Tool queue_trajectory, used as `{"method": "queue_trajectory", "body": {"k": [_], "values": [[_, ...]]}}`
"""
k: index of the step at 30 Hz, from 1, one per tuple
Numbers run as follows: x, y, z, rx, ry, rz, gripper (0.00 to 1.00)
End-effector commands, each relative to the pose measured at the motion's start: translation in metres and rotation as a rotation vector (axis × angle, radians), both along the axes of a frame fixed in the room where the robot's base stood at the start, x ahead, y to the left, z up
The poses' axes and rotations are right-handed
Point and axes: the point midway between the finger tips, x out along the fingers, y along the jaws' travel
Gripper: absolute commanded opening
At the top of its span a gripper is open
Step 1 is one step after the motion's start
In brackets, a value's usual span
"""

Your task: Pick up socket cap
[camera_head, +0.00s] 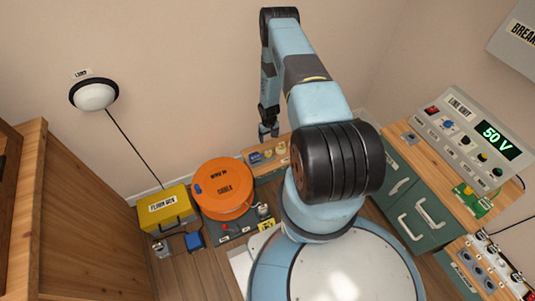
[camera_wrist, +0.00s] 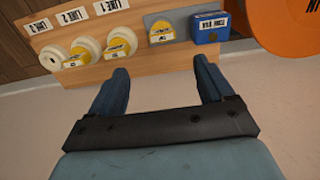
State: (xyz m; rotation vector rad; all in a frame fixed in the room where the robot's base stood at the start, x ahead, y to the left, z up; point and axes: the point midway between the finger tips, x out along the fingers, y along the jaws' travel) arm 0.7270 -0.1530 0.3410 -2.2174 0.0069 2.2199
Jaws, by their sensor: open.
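In the wrist view, cream round sockets stand in a row on a wooden board (camera_wrist: 140,60). A yellow cap (camera_wrist: 76,57) sits at one socket and another yellow cap (camera_wrist: 118,45) at the socket beside it. A further yellow piece (camera_wrist: 162,32) rests on a grey plate. I cannot tell which one is the socket cap. My gripper (camera_wrist: 160,66) is open and empty, its fingers pointing toward the board, apart from the caps. In the head view, my gripper (camera_head: 268,131) hangs near the board, whose small parts are hard to make out.
A blue box (camera_wrist: 207,27) stands beside the grey plate. The orange reel (camera_head: 222,188) and yellow case (camera_head: 167,207) stand left of the board in the head view. Green drawers (camera_head: 408,200) and a control panel (camera_head: 468,135) are at right. The wall is close behind.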

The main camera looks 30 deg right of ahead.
Motion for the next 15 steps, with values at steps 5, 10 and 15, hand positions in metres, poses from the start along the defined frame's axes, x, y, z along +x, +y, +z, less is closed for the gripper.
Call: {"method": "queue_trajectory", "body": {"k": [5,10,15], "values": [[-0.001,0.001,-0.022,0.001,0.001,0.0,0.81],[-0.001,0.001,-0.048,0.001,0.0,0.002,0.81],[-0.001,0.002,-0.071,0.001,0.0,0.003,0.81]]}}
